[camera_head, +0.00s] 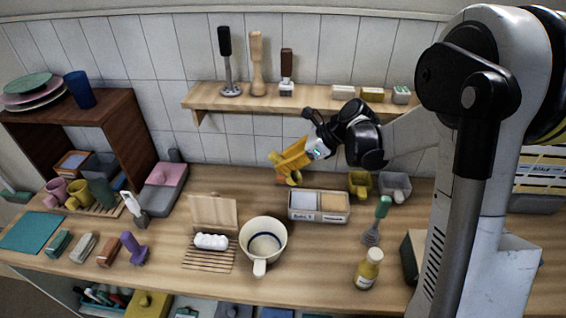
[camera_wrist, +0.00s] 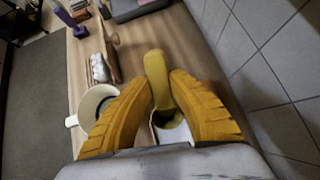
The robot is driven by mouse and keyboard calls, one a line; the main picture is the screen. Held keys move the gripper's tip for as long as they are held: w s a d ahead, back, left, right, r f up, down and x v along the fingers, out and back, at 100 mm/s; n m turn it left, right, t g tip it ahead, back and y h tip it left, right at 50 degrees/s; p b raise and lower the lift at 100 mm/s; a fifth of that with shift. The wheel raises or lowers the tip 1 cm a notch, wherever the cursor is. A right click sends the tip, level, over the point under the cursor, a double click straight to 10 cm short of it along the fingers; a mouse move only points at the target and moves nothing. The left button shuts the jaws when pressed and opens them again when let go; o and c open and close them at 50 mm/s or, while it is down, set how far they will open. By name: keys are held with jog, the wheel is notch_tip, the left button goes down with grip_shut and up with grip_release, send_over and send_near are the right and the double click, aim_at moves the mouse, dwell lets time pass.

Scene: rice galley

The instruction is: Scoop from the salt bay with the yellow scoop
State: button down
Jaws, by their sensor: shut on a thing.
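My gripper (camera_head: 287,160), with orange-yellow ribbed fingers, is raised above the back of the counter, left of and behind the two-bay box (camera_head: 318,217). In the wrist view the gripper (camera_wrist: 160,92) is shut on the yellow scoop (camera_wrist: 156,66), whose rounded end sticks out beyond the fingertips; its lower part is partly hidden between the fingers. A pale, dark-edged shape shows below it, and I cannot tell whether it is scoop contents. The box has a whitish left bay (camera_head: 303,200) and a tan right bay (camera_head: 334,202); its labels are too small to read, so I cannot confirm the salt bay.
An olive-yellow cup (camera_head: 360,183) and a grey one (camera_head: 395,186) stand right of the box. A wall shelf (camera_head: 240,101) hangs behind.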

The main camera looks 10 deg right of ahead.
aim_at(288, 178)
jog(key=shift+s+d+f+b, duration=0.2)
jog(key=shift+d+f+b, duration=0.2)
jog(key=shift+f+b, duration=0.85)
jog(key=shift+s+d+f+b, duration=0.25)
jog(key=shift+d+f+b, duration=0.2)
jog(key=shift+f+b, duration=0.8)
jog(key=shift+s+d+f+b, duration=0.3)
jog(key=shift+f+b, duration=0.5)
jog(key=shift+f, duration=0.85)
jog(key=shift+w+d+r, duration=0.1)
jog(key=shift+r, duration=0.05)
jog(key=shift+r+p, duration=0.35)
jog(key=shift+p, duration=0.25)
jog(key=shift+w+a+r+g+h+p, duration=0.15)
jog(key=shift+a+r+h+p, duration=0.1)
jog(key=shift+r+h+p, duration=0.25)
jog(key=shift+w+a+r+g+h+p, duration=0.15)
jog(key=shift+a+r+h+p, duration=0.15)
jog(key=shift+p, duration=0.4)
jog(key=shift+a+r+p, duration=0.1)
jog(key=shift+a+p, duration=0.05)
jog(key=shift+p, duration=0.15)
jog(key=a+g+h+p, duration=0.1)
jog(key=h, duration=0.1)
jog(key=w+a+g+h+p, duration=0.1)
jog(key=h, duration=0.1)
jog(key=a+r+g+h+p, duration=0.1)
jog(key=h, duration=0.1)
jog(key=shift+w, duration=0.4)
